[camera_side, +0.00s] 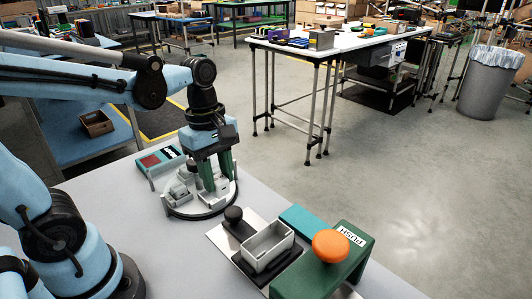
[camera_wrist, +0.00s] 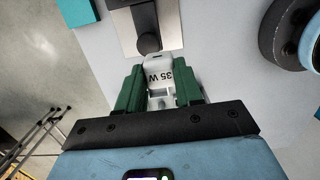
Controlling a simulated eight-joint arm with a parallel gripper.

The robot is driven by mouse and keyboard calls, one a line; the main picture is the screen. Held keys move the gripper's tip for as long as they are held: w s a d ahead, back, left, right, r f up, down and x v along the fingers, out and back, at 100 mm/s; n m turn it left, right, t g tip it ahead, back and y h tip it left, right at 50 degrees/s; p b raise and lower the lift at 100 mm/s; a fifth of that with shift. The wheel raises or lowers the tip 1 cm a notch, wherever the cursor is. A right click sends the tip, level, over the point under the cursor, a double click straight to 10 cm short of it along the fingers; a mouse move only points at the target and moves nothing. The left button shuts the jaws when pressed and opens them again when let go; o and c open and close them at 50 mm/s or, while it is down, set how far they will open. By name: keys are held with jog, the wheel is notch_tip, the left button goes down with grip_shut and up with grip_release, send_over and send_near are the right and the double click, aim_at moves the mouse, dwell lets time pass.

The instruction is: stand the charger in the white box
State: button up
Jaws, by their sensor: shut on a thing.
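My gripper (camera_side: 210,180) is over the round white tray (camera_side: 180,211) in the side view. In the wrist view my gripper (camera_wrist: 160,92) has its green fingers shut on the white charger (camera_wrist: 158,75), one on each side. The charger's face reads "35 W". In the side view I cannot clearly tell the charger from the pale pieces around the fingertips, nor whether it touches the tray. The white box (camera_side: 268,244), pale and open-topped, sits tilted on a black base on a metal plate, right of and nearer than my gripper. Its inside looks empty.
Several pale grey blocks (camera_side: 180,190) lie on the tray. A black knob (camera_side: 234,215) stands on the metal plate (camera_side: 221,238) beside the box. A green block with an orange push button (camera_side: 330,246) stands to the right. A teal and red device (camera_side: 162,159) lies behind the tray.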

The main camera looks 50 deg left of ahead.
jog(key=shift+s+d+r, duration=0.15)
jog(key=shift+d+r, duration=0.15)
jog(key=shift+d, duration=0.2)
jog(key=shift+s+d+r, duration=0.1)
jog(key=shift+d+r, duration=0.15)
jog(key=shift+d, duration=0.2)
jog(key=w+d+f, duration=0.3)
jog(key=d, duration=0.7)
jog(key=shift+s+d+f, duration=0.1)
jog(key=shift+s+f, duration=0.05)
jog(key=shift+f, duration=1.55)
jog(key=shift+s+f, duration=0.1)
jog(key=shift+f, duration=1.55)
jog(key=shift+f, duration=0.25)
jog(key=o, duration=1.1)
jog(key=shift+c, duration=0.2)
jog(key=c, duration=0.4)
jog(key=shift+o, duration=0.2)
